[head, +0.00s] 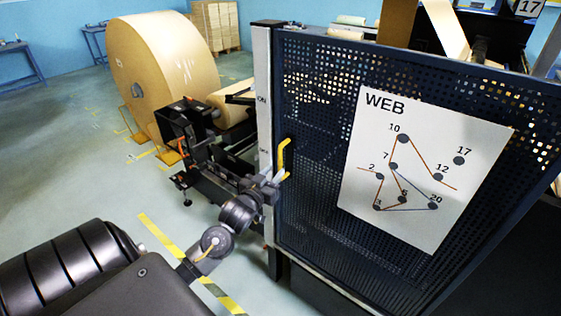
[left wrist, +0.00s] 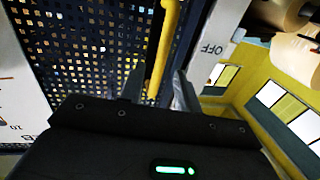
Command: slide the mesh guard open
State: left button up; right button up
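The mesh guard (head: 314,130) is a dark perforated panel in a dark frame, filling the right half of the head view. A yellow upright handle (head: 284,158) sits near its left edge, beside a light post (head: 263,100). My left gripper (head: 275,180) is at the lower part of this handle. In the left wrist view, the yellow handle (left wrist: 163,50) runs between the two fingers of my left gripper (left wrist: 158,88), with a gap visible beside it. The fingers look open. The mesh (left wrist: 90,45) lies behind them. My right gripper is not in view.
A white WEB sign (head: 425,170) is fixed on the mesh. A large kraft roll (head: 165,65) stands at the back left by a dark machine stand (head: 185,130). Boxes (head: 214,27) are stacked behind. Open floor (head: 70,160) with yellow tape lies at the left.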

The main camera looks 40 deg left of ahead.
aim_at(279, 165)
pick_arm(q)
jog(key=p+x, duration=0.1)
jog(key=x, duration=0.4)
jog(key=shift+w, duration=0.3)
jog(key=shift+c, duration=0.4)
grip_shut()
